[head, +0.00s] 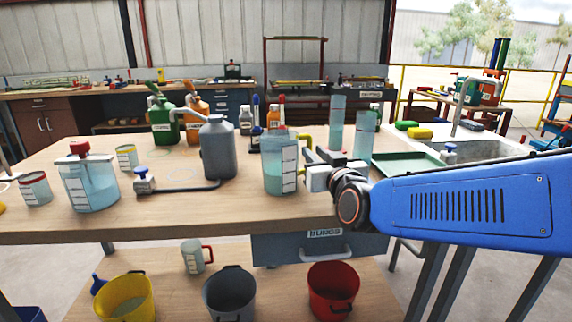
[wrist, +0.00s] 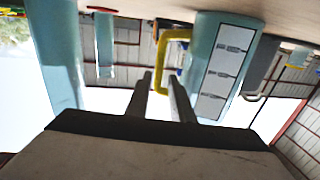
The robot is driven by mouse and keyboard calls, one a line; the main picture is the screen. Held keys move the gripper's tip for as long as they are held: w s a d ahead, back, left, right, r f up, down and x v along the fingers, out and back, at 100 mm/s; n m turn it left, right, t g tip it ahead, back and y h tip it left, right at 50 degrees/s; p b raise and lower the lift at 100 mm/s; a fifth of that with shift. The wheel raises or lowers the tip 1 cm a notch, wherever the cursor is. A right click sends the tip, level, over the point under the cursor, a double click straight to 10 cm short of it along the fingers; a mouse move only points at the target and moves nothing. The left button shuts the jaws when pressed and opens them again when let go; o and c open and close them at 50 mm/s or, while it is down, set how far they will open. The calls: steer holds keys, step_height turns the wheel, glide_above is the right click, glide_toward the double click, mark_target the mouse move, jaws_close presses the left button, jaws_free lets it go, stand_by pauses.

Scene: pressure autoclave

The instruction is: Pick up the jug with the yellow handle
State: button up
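The jug (head: 280,170) is a clear beaker with a white scale label and pale teal liquid. It stands upright near the front middle of the bench. Its yellow handle (head: 306,143) is on its right side. In the wrist view, which is upside down, the jug (wrist: 212,65) is right of centre and its yellow handle (wrist: 163,48) lies just beyond my fingertips. My gripper (wrist: 161,78) is open, with a gap between its two fingers and nothing held. In the head view my gripper (head: 318,178) is close to the jug's right side; its fingertips are hard to make out.
Two tall teal cylinders (head: 337,122) (head: 363,138) stand behind and right of the jug. A grey can (head: 217,148) with a long spout is to its left. A green tray (head: 408,164) and sink (head: 475,152) are at right. Buckets (head: 229,295) stand on the lower shelf.

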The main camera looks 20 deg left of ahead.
mark_target(310, 147)
steer(key=shift+x, duration=2.6)
steer(key=shift+d+r, duration=0.1)
steer(key=shift+r, duration=0.05)
jaws_close()
